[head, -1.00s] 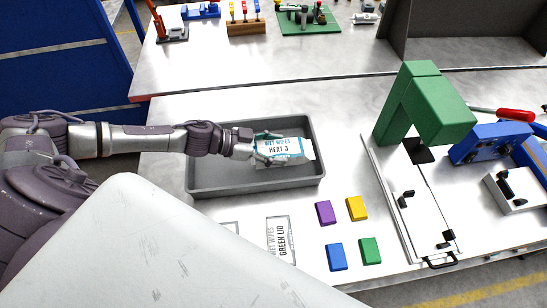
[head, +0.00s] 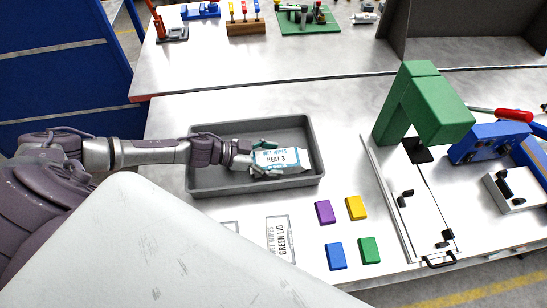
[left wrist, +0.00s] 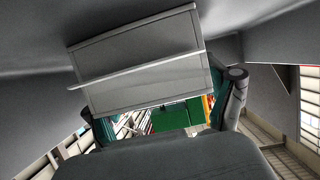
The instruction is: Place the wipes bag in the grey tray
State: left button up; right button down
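The wipes bag (head: 284,160) is white and teal, with WET WIPES HEAT 3 on its upturned face. It is inside the grey tray (head: 318,150), in the right part, low over the floor. Whether it rests there is unclear. My left gripper (head: 266,158) has one finger along each long side of the bag's left end. In the left wrist view the bag (left wrist: 145,90) sits tilted between the two fingers (left wrist: 165,110); whether the pads press on it is not clear. My right gripper is not in view.
A green jib-shaped structure (head: 405,105) stands at right. The tray's left part is empty under my arm.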

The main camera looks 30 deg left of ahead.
pick_arm(q)
jog(key=shift+r, duration=0.1)
jog(key=b+v, duration=0.1)
jog(key=v, duration=0.6)
jog(key=shift+s+b, duration=0.1)
jog(key=shift+b, duration=0.3)
jog(key=shift+s+a+r, duration=0.1)
jog(key=shift+a+r, duration=0.05)
